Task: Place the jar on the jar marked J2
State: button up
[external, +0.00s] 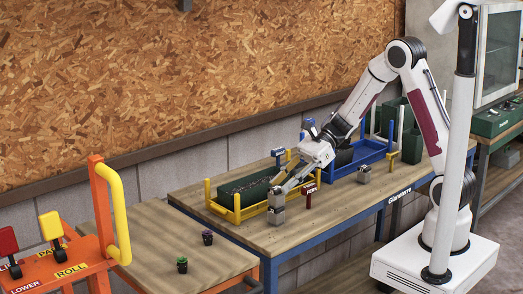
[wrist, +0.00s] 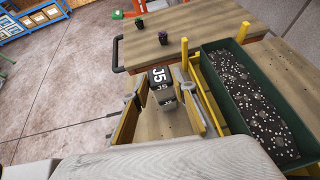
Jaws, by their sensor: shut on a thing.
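A small grey jar with a dark lid marked J5 (wrist: 160,77) sits between the fingers of my gripper (wrist: 158,104) in the wrist view. My gripper (external: 281,188) is shut on this jar (external: 277,197) in the external view, at the front side of the yellow rack. A second grey jar (external: 276,216) shows directly below it on the wooden table. I cannot tell whether the two touch. Another grey jar (external: 364,174) stands apart on the table to the right. No J2 mark is readable on either of these jars.
A yellow rack (external: 238,218) holds a green soil bin (wrist: 222,108) close beside my gripper. A blue rack (external: 357,163) stands farther right. A red labelled block (external: 311,194) is near my gripper. Two small dark pots (external: 207,238) (external: 182,264) stand on the left table.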

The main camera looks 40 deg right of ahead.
jog(key=shift+f, duration=0.1)
jog(key=o, duration=1.1)
jog(key=shift+d+r, duration=0.1)
jog(key=shift+r, duration=0.1)
jog(key=shift+v, duration=5.9)
